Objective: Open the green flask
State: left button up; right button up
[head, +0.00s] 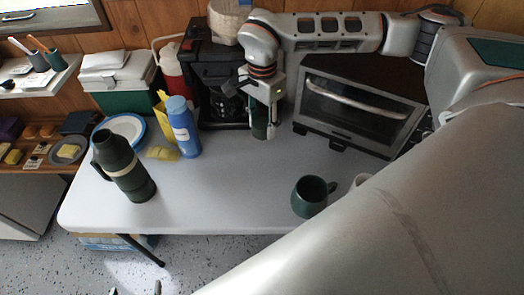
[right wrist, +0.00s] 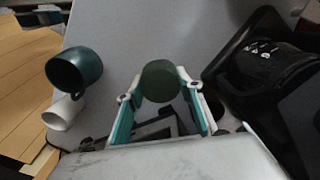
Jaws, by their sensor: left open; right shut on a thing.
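The green flask (head: 133,181), dark green with a pale band and a side handle, stands on the left part of the white table (head: 225,190). Its top end looks dark; I cannot tell whether a stopper is in it. My right gripper (head: 264,112) is shut on a dark green round piece (head: 259,128) in front of the coffee machine, well right of the flask. The right wrist view shows this green piece (right wrist: 160,82) between the fingers (right wrist: 160,98). My left gripper (head: 136,289) is open and empty at the bottom edge, only its fingertips showing, below and apart from the flask.
A blue bottle (head: 184,132), yellow packets (head: 162,153) and a blue-rimmed plate (head: 121,127) stand near the flask. A coffee machine (head: 215,70) and toaster oven (head: 350,108) are behind. A green mug (head: 309,198) stands at the right. The table's middle is clear.

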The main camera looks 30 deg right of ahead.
aim_at(262, 158)
notch_tip(262, 158, down, 13)
jog(key=shift+r+b, duration=0.2)
jog(key=shift+b, duration=0.1)
jog(key=shift+f, duration=0.2)
jog(key=o, duration=1.2)
jog(key=shift+o, duration=0.2)
notch_tip(262, 158, up, 12)
jog(key=shift+r+p, duration=0.2)
jog(key=shift+p, duration=0.15)
jog(key=shift+s, duration=0.1)
